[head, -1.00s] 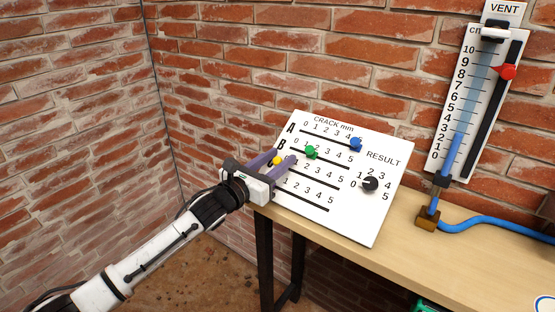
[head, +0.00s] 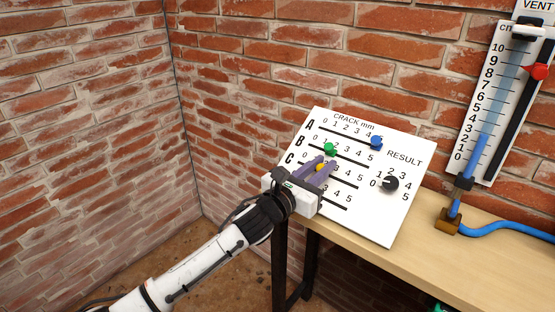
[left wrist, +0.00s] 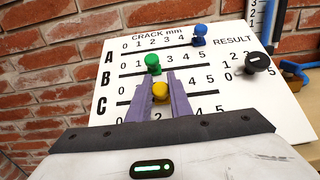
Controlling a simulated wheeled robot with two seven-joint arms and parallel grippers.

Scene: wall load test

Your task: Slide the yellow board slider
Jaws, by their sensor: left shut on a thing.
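The white board (head: 400,208) marked "CRACK mm" leans on the bench by the brick wall. Its yellow slider knob (head: 319,168) is partly hidden by my left gripper (head: 319,163), whose purple fingers stand on both sides of it. In the left wrist view the yellow knob (left wrist: 160,91) sits between the fingers, which are shut on it, near row C. The scale marks right beside it are covered. A green knob (head: 330,149) sits up-right of it, and a blue knob (head: 376,142) is at the right of row A. My right gripper is not in view.
A black dial (head: 388,184) under "RESULT" is on the board's right. A vent gauge (head: 490,110) with a red knob (head: 538,71) and blue hose (head: 505,224) stands further right. The bench top (head: 420,258) is bare in front of the board.

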